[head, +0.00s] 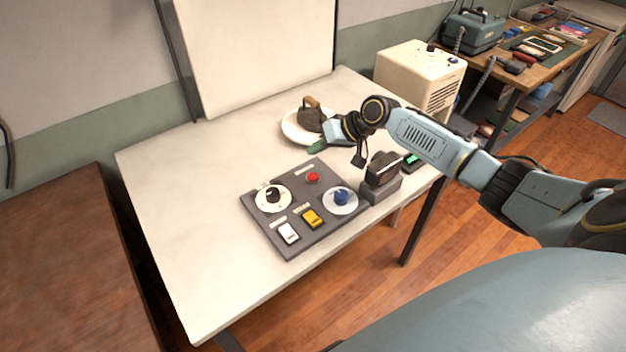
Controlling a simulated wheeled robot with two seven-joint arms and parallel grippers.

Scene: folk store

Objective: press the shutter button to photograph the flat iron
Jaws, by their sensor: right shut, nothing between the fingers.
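The flat iron (311,117), dark with a brown handle, sits on a round white plate (292,131) near the back of the white table. A dark control panel (264,226) lies in front of it. The panel carries a small red button (313,178), a black knob (273,194), a blue knob (342,196), a white switch (288,232) and a yellow switch (312,219). My right gripper (316,148) is shut and empty, in front of the iron and beyond the red button, apart from the button. My left gripper is not in view.
A dark device (380,178) with a small green display (412,160) stands right of the panel. A white backdrop board (260,50) rises behind the table (180,200). A cream box (420,72) stands beyond the right corner. The table's left side is clear.

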